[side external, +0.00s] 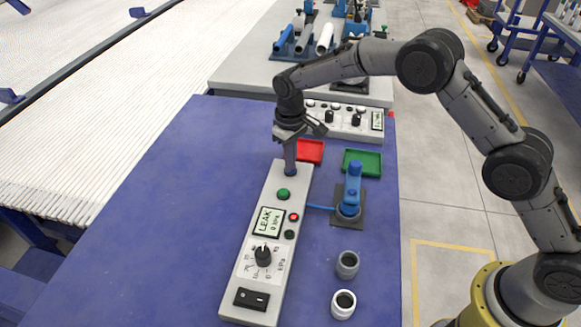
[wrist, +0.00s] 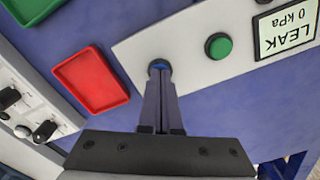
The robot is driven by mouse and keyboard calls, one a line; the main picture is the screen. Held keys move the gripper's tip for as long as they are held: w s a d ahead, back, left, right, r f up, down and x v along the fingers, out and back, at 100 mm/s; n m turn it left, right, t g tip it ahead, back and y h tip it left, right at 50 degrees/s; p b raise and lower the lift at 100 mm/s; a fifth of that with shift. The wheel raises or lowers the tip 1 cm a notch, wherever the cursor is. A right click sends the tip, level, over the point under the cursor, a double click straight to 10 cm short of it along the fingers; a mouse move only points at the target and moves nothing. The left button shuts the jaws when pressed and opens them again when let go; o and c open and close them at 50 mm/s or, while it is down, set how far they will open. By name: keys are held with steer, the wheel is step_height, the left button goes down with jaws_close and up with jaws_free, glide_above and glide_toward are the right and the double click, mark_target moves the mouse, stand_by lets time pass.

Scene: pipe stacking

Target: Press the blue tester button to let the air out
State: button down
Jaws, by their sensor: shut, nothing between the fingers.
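The blue tester button (wrist: 159,66) is at the far end of the long white tester panel (side external: 270,205). My gripper (side external: 290,172) points straight down over it with fingers shut together and empty. In the wrist view the fingertips (wrist: 160,72) overlap the button and hide most of it, leaving only a blue rim. I cannot tell how far the button is pushed in. The tester display (side external: 268,221) reads LEAK, 0 kPa. A green button (side external: 283,194) sits between the blue button and the display.
A red tray (side external: 310,151) and a green tray (side external: 361,163) lie beyond the panel. A blue fitting on a dark base (side external: 349,203) joins the panel by a blue hose. A grey ring (side external: 347,265) and a white ring (side external: 343,304) stand at front right.

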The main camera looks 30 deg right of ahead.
steer(key=shift+r, duration=3.5)
steer(key=shift+d, duration=0.1)
